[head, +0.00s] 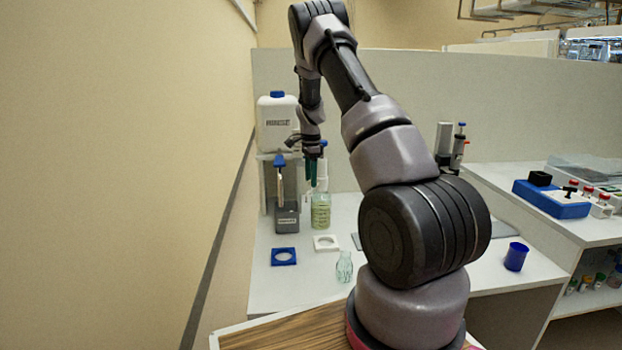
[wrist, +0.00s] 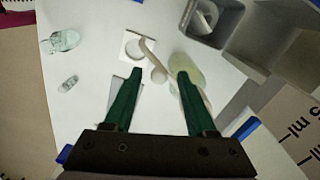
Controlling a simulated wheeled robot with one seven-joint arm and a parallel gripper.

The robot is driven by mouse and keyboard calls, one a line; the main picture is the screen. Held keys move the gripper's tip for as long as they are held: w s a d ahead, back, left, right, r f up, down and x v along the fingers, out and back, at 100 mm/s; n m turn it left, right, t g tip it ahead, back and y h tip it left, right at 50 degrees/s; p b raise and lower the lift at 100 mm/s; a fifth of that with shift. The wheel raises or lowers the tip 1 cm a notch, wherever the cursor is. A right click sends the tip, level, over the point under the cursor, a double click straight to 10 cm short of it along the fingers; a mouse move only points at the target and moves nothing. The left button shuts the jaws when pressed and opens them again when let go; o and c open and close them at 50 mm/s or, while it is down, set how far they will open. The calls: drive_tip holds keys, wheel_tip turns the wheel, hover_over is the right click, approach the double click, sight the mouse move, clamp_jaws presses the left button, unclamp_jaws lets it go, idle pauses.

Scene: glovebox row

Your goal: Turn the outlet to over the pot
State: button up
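My gripper (head: 313,172) has dark green fingers and points down beside a white blue-topped bottle (head: 322,180) at the back left of the bench. In the wrist view my gripper (wrist: 159,76) is open. A slim cream spout (wrist: 149,58) with a round end, likely the outlet, shows between its fingertips; I see no finger touching it. A pale green glass vessel (head: 321,211) stands below my gripper. In the wrist view the vessel (wrist: 194,75) is partly behind the right finger. I cannot tell for sure which vessel is the pot.
A white canister (head: 277,124) and a blue-capped dispenser (head: 281,180) stand left of my gripper. A blue square ring (head: 284,257), a white square ring (head: 326,236) and a clear flask (head: 344,268) are in front. A blue cup (head: 516,256) stands at the right.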

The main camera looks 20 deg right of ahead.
wheel_tip(320, 180, up, 11)
idle(0.7)
drive_tip(key=shift+f, duration=0.1)
drive_tip(key=shift+s+d+f, duration=0.1)
drive_tip(key=shift+s, duration=0.05)
drive_tip(key=c, duration=0.6)
drive_tip(key=s+d+f+m+y, duration=0.2)
drive_tip(key=s+d, duration=0.1)
drive_tip(key=s+d+f+y, duration=0.1)
drive_tip(key=s, duration=0.1)
drive_tip(key=shift+d+m+y, duration=0.3)
drive_tip(key=shift+d+m, duration=0.1)
clamp_jaws()
drive_tip(key=s+d+m+t+y, duration=0.3)
drive_tip(key=s+d+m+t, duration=0.1)
drive_tip(key=d+t, duration=0.15)
drive_tip(key=w+r+x, duration=0.1)
drive_tip(key=x, duration=1.1)
drive_tip(key=shift+w+a, duration=0.35)
drive_tip(key=shift+a, duration=0.2)
